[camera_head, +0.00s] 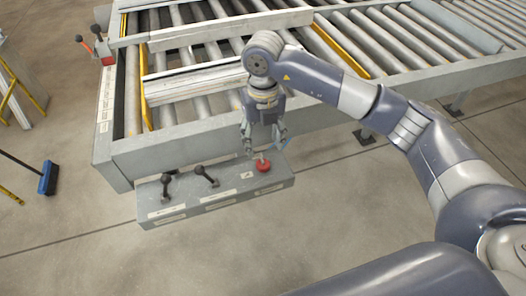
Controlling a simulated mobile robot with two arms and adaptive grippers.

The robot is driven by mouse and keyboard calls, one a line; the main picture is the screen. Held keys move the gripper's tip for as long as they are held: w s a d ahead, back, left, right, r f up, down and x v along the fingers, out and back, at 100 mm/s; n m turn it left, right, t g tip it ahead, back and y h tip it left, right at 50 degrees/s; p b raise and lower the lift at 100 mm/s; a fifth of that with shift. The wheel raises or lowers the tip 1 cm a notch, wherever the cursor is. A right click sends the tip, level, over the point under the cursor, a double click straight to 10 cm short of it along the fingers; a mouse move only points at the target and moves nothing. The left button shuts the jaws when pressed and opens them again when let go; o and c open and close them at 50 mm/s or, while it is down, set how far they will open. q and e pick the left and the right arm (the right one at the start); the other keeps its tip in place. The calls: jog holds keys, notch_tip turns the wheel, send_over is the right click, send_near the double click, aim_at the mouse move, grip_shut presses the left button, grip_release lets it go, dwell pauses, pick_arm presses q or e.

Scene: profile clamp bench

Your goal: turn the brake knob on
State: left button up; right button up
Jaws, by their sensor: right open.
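A grey control box (217,206) with pale labels sits at the front of the roller bench. On its top are two black lever knobs, one at the left (166,186) and one in the middle (206,176). A red knob (263,166) stands at the right end. I cannot read the labels, so I cannot tell which one is the brake knob. My left gripper is out of view.
The roller conveyor bench (190,132) fills the back, with metal profiles (195,82) lying on it. Another lever box (103,50) is at its far left corner. A blue broom (48,178) lies on the floor at left. The floor in front is clear.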

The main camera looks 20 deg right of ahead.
notch_tip(320, 180, up, 4)
dwell(0.6)
